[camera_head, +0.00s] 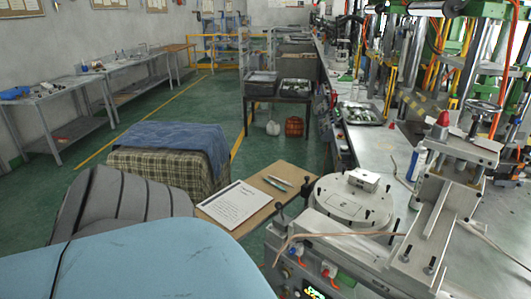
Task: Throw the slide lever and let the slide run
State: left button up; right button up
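A wax injection machine stands at the right, with a round pale plate (348,205) on its top and a small pale metal block (362,180) on the plate. A pale slide-like column (432,212) rises to the right of the plate, with a red knob (443,119) at its top. Small black-knobbed handles show at the left of the plate, one of them a short lever (280,207). I cannot tell for sure which one is the slide lever. Neither of my grippers is in view.
A light blue padded surface (140,265) and a grey striped chair (125,205) fill the lower left. A wooden board (262,186) with a printed sheet (233,204) and tools lies beside the machine. A cloth-covered block (150,165) stands behind. The green floor at the left is open.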

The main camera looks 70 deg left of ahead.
aim_at(278, 205)
jog(key=u, duration=1.95)
jog(key=k+j, duration=0.1)
jog(key=j, duration=0.65)
